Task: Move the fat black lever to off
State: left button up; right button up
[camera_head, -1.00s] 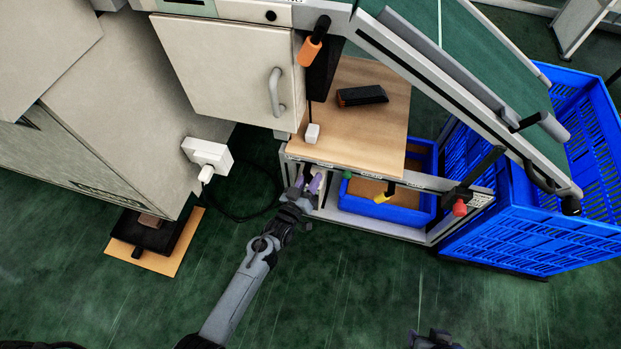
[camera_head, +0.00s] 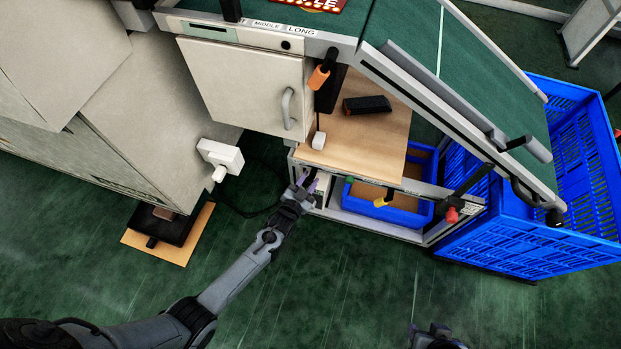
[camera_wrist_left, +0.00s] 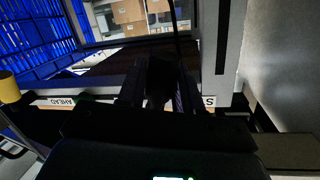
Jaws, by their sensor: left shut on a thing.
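My left gripper (camera_head: 307,184) is at the left end of the front rail (camera_head: 405,184), under the wooden shelf. In the left wrist view, its dark fingers (camera_wrist_left: 160,92) are shut on a fat black lever (camera_wrist_left: 163,77), a dark block between them. The lever's outline and setting are hard to read in the shadow, and in the head view the gripper hides it. A white label lies just right of the fingers in the wrist view, mostly covered. My right gripper (camera_head: 436,338) is only partly in view at the bottom edge; its fingers cannot be made out.
The rail also carries a yellow knob (camera_head: 381,201) and a red knob (camera_head: 451,215). An orange-handled lever (camera_head: 319,76) hangs above the shelf (camera_head: 365,145). A white cabinet (camera_head: 240,85) stands left and a blue crate (camera_head: 545,225) right. The green floor in front is clear.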

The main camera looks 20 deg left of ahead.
pick_arm(q)
jog(key=shift+a+r+m+p, duration=0.15)
jog(key=shift+m+p, duration=0.15)
jog(key=shift+m, duration=0.1)
dwell(0.3)
jog(key=o, duration=0.9)
jog(key=shift+o, duration=0.2)
jog(key=shift+s, duration=0.1)
